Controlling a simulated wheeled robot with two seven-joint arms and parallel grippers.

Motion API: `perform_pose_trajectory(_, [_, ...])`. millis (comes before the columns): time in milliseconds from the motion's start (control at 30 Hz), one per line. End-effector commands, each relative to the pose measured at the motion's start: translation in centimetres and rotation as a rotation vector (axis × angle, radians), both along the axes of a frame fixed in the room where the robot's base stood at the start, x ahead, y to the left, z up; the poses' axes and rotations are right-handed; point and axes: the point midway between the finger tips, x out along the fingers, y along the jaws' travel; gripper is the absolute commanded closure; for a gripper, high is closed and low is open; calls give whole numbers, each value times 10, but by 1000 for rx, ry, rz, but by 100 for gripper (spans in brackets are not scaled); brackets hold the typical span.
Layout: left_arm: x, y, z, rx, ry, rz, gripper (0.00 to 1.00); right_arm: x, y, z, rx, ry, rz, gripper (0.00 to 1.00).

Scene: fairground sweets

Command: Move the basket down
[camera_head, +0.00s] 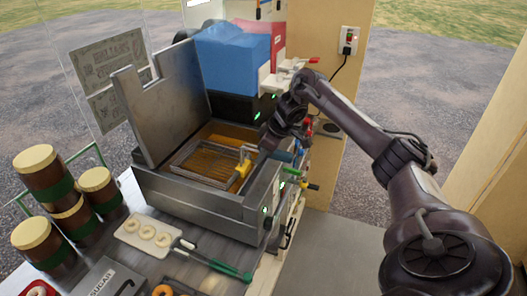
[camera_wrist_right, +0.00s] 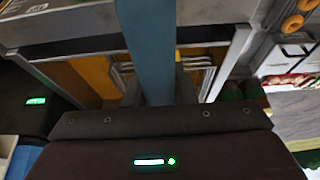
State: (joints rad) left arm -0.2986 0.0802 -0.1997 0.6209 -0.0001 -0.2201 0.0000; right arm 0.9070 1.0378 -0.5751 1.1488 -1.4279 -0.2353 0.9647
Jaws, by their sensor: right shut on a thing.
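The wire basket (camera_head: 196,163) sits in the open well of the steel fryer (camera_head: 200,199), over golden-brown oil. A yellow bracket (camera_head: 243,163) on its right side leads to a blue-green handle (camera_head: 283,156). My right gripper (camera_head: 268,145) is at the handle, above the fryer's right edge, and is shut on it. In the right wrist view the blue handle (camera_wrist_right: 147,45) runs up from between the fingers, with part of the basket's wire and the oil behind it. The fingertips are mostly hidden. My left gripper is not in view.
The fryer's raised lid (camera_head: 160,108) stands behind the well. A blue box (camera_head: 232,62) is at the back. Coloured levers line the right edge.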

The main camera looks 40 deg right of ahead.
Motion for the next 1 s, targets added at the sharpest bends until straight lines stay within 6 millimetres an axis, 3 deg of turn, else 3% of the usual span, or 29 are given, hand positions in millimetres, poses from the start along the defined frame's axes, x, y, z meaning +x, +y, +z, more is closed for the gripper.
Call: perform_pose_trajectory(1000, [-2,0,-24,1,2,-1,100,0,1,-61,3,-2,-1,100])
